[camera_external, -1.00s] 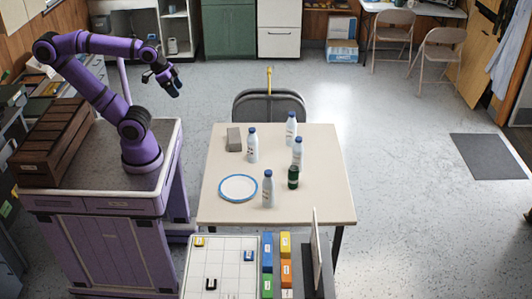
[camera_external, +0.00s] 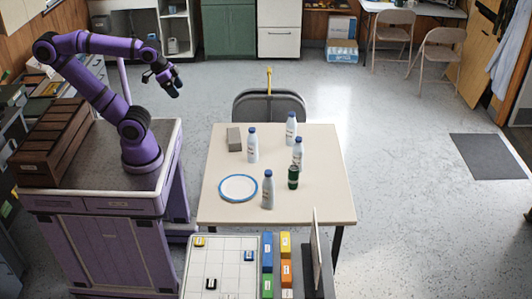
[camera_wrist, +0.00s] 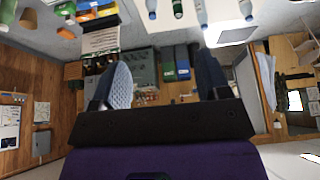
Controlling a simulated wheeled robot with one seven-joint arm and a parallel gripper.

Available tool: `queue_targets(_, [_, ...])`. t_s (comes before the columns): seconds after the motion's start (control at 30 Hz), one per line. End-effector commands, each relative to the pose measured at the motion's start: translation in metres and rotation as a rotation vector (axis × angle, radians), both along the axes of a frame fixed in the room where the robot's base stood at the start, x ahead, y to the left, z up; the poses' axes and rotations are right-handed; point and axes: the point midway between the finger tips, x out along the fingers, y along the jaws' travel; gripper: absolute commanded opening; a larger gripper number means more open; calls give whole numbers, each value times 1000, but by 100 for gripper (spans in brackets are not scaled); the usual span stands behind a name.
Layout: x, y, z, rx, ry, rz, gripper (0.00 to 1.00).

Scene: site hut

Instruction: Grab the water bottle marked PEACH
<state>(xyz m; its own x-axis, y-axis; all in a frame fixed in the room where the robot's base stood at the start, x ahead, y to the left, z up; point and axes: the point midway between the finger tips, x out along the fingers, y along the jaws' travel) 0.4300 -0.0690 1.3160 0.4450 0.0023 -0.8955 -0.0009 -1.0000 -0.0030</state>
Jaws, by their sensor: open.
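Several white bottles with blue caps stand upright on the beige table: one at the back left (camera_external: 252,147), one at the back right (camera_external: 291,130), one at the middle right (camera_external: 297,155) and one at the front (camera_external: 268,192). Their labels are too small to read, so I cannot tell which is marked PEACH. My gripper (camera_external: 175,86) is open and empty, raised to the left of the table and apart from every bottle. In the wrist view its two fingers (camera_wrist: 165,80) are spread, and a few bottles (camera_wrist: 246,9) show cut off at the top edge.
On the table (camera_external: 325,200) are a green can (camera_external: 293,178) close to the middle-right bottle, a blue-rimmed plate (camera_external: 238,196) and a grey block (camera_external: 234,139). A dark chair (camera_external: 270,104) stands behind. A board (camera_external: 225,268) with coloured boxes lies in front.

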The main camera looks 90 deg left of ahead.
Motion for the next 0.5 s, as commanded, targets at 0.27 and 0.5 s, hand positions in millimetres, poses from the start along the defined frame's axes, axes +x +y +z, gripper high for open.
queue_targets(0.27, [24,-1,1,26,33,-47,69])
queue_targets(0.5, [86,-6,-5,86,105,-173,69])
